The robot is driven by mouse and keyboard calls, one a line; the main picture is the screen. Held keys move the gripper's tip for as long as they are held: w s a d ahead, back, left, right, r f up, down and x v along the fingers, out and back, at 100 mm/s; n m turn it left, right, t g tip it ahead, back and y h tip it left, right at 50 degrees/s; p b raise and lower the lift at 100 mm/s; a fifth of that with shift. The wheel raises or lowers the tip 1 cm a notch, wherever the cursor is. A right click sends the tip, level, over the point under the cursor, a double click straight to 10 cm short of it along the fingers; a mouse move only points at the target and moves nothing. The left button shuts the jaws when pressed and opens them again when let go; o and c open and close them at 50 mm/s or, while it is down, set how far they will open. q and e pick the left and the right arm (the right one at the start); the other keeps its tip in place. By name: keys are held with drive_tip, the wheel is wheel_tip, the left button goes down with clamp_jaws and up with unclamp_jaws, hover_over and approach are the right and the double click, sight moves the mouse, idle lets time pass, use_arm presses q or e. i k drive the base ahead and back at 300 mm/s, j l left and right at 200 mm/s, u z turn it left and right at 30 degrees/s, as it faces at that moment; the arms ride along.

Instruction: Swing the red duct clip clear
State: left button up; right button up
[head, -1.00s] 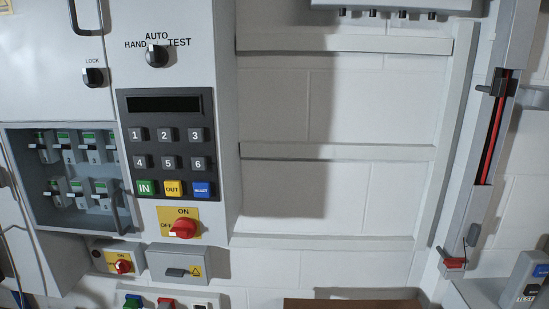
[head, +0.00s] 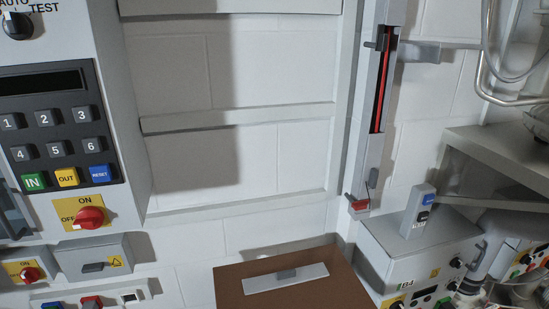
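A small red clip-like part (head: 360,204) sits at the lower end of a tall grey vertical duct (head: 367,140) at right of centre. It appears to be the red duct clip, but it is too small to tell how it is fastened. A red strip (head: 380,95) runs inside the duct's open slot, with a dark slider (head: 377,44) at its upper end. A small grey part (head: 373,177) is just above the clip. Neither of my grippers is in view.
A control cabinet with a keypad (head: 54,122) and red rotary switch (head: 89,216) stands at left. A brown surface with a light plate (head: 286,279) is at the bottom middle. A grey box (head: 415,255), a blue-button box (head: 418,211) and pipes crowd the right.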

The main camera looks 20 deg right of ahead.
sight(361, 205)
drive_tip(key=l+z, duration=0.1)
drive_tip(key=z, duration=0.6)
drive_tip(key=l+z, duration=0.15)
drive_tip(key=z, duration=0.25)
drive_tip(key=i+j, duration=0.05)
